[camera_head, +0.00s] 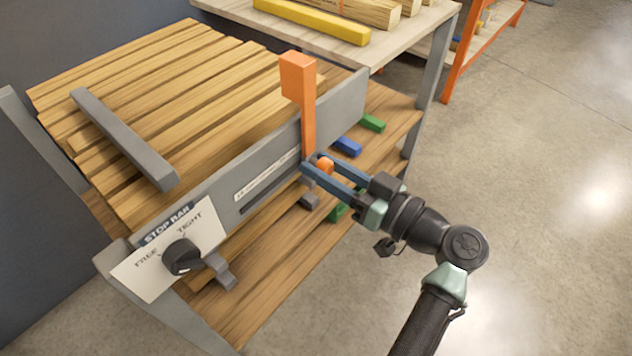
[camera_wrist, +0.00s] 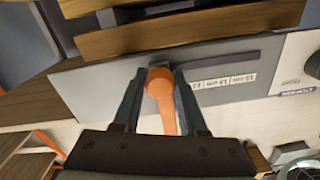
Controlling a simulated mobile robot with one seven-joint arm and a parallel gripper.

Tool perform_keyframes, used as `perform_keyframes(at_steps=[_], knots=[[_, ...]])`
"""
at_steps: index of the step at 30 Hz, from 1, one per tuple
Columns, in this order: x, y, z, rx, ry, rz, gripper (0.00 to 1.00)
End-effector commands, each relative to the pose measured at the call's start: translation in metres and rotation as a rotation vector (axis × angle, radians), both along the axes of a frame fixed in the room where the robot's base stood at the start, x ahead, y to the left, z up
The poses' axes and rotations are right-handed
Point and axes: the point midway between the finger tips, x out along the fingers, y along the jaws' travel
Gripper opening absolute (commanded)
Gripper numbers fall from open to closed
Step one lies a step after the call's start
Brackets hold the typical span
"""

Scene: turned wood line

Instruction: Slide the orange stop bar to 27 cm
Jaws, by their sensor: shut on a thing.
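The orange stop bar (camera_head: 307,115) stands upright at the right part of the grey front panel (camera_head: 345,108). Its round orange knob (camera_head: 325,163) sticks out in front and also shows in the wrist view (camera_wrist: 160,82). My gripper (camera_head: 317,164) is shut on this knob, one blue-grey finger on each side (camera_wrist: 160,88). A white scale strip (camera_head: 268,178) runs along the panel above a dark slot (camera_head: 262,200). The wrist view shows its cm marks (camera_wrist: 222,81), too small to read surely. The bar's exact reading cannot be told.
A black dial (camera_head: 182,257) sits on a FREE/TIGHT plate (camera_head: 160,275) at the panel's left end; its setting is unclear. Wooden slats (camera_head: 165,75) lie behind the panel. Blue (camera_head: 347,146) and green (camera_head: 373,123) blocks lie on the lower shelf. The floor at right is clear.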

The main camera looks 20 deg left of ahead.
Motion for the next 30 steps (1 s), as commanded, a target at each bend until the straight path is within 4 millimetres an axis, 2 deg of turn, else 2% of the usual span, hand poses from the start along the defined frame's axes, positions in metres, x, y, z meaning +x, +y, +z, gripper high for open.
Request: perform_keyframes(at_steps=[1,9,10,14,24,30], knots=[[0.005,-0.003,-0.001,0.000,0.005,-0.018,0.00],[0.007,-0.004,0.000,-0.003,0.004,-0.025,0.00],[0.007,-0.005,0.000,-0.003,0.004,-0.025,0.47],[0.006,-0.004,0.000,-0.003,0.002,-0.022,0.70],[0.004,-0.005,0.001,-0.003,0.001,-0.017,0.71],[-0.005,-0.030,0.003,-0.001,0.003,-0.020,0.71]])
